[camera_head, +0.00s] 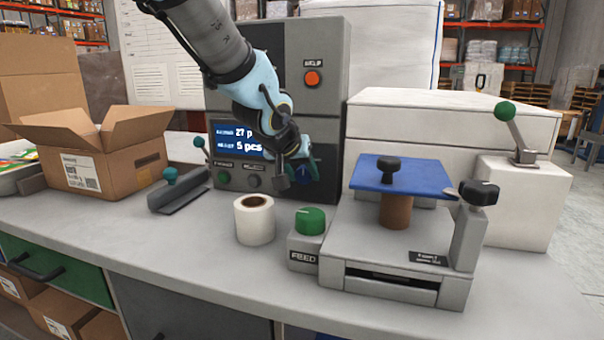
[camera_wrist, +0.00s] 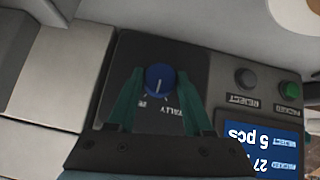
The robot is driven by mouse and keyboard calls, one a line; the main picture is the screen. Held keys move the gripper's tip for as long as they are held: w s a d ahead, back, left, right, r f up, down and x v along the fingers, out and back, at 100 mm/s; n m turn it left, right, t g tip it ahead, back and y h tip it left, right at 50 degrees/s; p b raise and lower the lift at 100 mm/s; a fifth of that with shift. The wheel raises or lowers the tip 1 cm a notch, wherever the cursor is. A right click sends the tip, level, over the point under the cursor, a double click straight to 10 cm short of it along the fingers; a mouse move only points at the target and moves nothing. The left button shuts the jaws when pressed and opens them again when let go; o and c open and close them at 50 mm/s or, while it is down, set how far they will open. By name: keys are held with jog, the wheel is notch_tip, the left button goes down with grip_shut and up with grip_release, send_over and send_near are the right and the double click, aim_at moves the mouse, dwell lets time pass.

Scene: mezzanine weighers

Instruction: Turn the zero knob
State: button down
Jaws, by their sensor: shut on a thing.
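A round blue knob (camera_wrist: 160,79) with a white pointer line sits on a dark panel (camera_wrist: 190,65) of the weigher. The lettering beside it seems to read TALLY; I see no label reading zero. My gripper (camera_wrist: 160,82) is shut on the blue knob, one green finger at each side. In the head view my gripper (camera_head: 296,160) is at the lower right of the dark cabinet (camera_head: 313,60), and the blue knob (camera_head: 304,171) is mostly hidden behind it. A lit display (camera_head: 228,140) on the cabinet shows 27 and 5 pcs.
A green knob (camera_head: 310,220) marked FEED, a paper roll (camera_head: 254,222) and a device with a blue plate (camera_head: 388,172) stand on the bench. An orange button (camera_head: 312,78) is above. An open carton (camera_head: 105,160) is at left. The front bench strip is clear.

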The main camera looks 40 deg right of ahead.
jog(key=b, duration=0.3)
jog(key=shift+f, duration=0.3)
jog(key=shift+f+b, duration=0.1)
jog(key=shift+b, duration=0.75)
jog(key=t+b, duration=0.1)
jog(key=b, duration=0.3)
jog(key=shift+s+d+m+b, duration=0.1)
jog(key=shift+s+m+b, duration=0.05)
jog(key=shift+m+b, duration=0.2)
jog(key=t+y+b, duration=0.1)
jog(key=b, duration=0.4)
jog(key=shift+m, duration=0.35)
jog(key=t+y+b, duration=0.1)
jog(key=b, duration=0.2)
jog(key=shift+m+t, duration=0.4)
jog(key=shift+r+b, duration=0.2)
jog(key=shift+b, duration=0.1)
jog(key=shift+r, duration=0.1)
